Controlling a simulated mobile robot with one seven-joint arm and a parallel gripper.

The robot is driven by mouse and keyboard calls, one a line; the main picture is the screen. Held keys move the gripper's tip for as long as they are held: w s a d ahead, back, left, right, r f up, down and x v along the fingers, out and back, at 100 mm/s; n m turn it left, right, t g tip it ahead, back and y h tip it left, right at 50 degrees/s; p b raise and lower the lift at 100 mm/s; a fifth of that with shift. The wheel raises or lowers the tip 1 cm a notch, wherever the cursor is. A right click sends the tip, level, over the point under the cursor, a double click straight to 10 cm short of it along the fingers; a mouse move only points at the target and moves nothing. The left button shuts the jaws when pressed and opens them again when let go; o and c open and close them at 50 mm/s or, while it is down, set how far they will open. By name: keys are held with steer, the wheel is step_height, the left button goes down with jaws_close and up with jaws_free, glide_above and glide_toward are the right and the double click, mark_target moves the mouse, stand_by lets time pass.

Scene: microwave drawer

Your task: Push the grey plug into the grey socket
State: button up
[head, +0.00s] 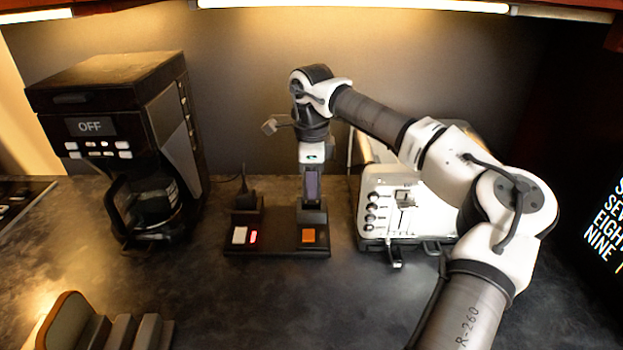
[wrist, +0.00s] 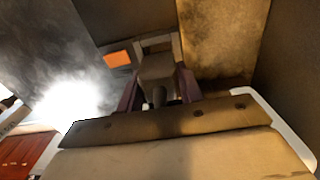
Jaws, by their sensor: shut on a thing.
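The grey socket (head: 313,217) is the raised block at the right end of a dark power strip, behind an orange switch (head: 308,236). My gripper (head: 312,200) points down right over this socket. In the wrist view its two purple fingers (wrist: 158,92) are shut on the grey plug (wrist: 157,68), which sits between them. The socket's grey rim (wrist: 160,42) shows just beyond the plug, next to the orange switch (wrist: 118,58). In the head view the fingers hide the plug. I cannot tell how deep the plug is in the socket.
A black plug with a cord (head: 246,194) stands at the strip's left end, behind a white and a red-lit switch. A coffee maker (head: 120,130) reading OFF stands left. A white toaster (head: 385,205) stands close on the right.

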steer(key=shift+f+b, duration=1.05)
steer(key=shift+f, duration=0.75)
steer(key=o, duration=1.1)
steer(key=shift+c, duration=0.2)
step_height(320, 180, up, 14)
steer(key=shift+f+b, duration=0.1)
steer(key=shift+b, duration=0.65)
